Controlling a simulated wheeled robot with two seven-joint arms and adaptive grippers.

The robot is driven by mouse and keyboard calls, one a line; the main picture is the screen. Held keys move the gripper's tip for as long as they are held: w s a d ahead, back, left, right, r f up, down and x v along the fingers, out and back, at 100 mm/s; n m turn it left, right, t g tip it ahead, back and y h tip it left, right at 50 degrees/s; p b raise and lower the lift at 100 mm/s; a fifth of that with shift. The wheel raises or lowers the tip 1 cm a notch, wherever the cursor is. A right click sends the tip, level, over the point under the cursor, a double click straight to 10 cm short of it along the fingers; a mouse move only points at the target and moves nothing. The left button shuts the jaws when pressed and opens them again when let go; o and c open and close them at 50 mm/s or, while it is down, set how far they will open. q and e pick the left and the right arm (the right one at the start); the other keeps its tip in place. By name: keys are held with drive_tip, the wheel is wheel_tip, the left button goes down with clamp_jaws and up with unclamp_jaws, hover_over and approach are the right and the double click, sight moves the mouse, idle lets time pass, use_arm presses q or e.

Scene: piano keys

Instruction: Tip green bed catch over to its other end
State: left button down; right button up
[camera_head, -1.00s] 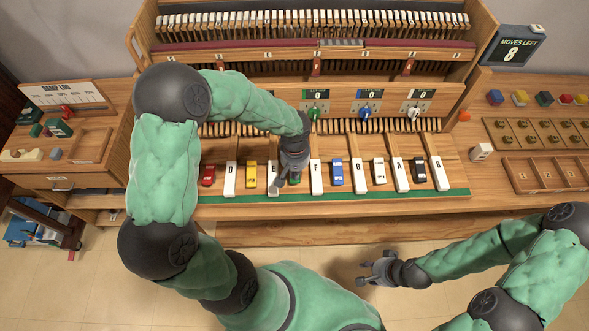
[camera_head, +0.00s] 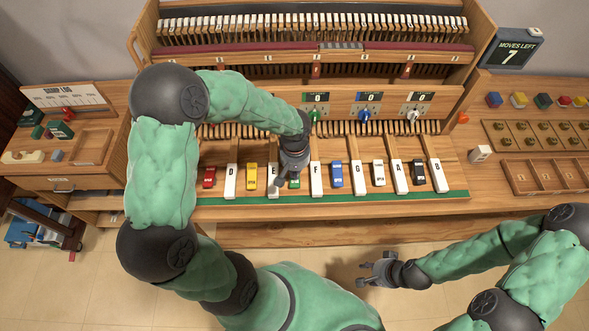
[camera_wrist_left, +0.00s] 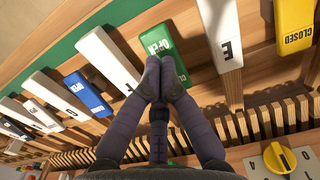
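The green bed catch (camera_head: 294,181) sits between the E key (camera_head: 272,180) and the F key (camera_head: 316,181). In the left wrist view the green catch (camera_wrist_left: 160,45) shows the word OPEN at its upper end. My left gripper (camera_head: 279,186) is over it, and its fingers partly hide it in both views. In the left wrist view the left gripper's fingertips (camera_wrist_left: 158,76) are together with nothing between them, at the catch's lower part. I cannot tell whether they touch it. My right gripper (camera_head: 364,273) is open and empty, in front of the bench.
A blue catch (camera_head: 336,174) and a yellow catch (camera_head: 251,177) lie in neighbouring gaps. The yellow catch (camera_wrist_left: 295,28) reads CLOSED in the left wrist view. White lettered keys stand close on both sides. Knobs on the panel (camera_head: 342,101) lie behind. A counter (camera_head: 514,54) reads 7.

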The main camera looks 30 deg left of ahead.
sight(295, 181)
use_arm(q)
wheel_tip(295, 181, up, 5)
drive_tip(key=p, duration=0.3)
use_arm(e)
wheel_tip(295, 181, up, 3)
drive_tip(key=shift+r, duration=0.1)
use_arm(q)
drive_tip(key=shift+f, duration=0.1)
idle(0.4)
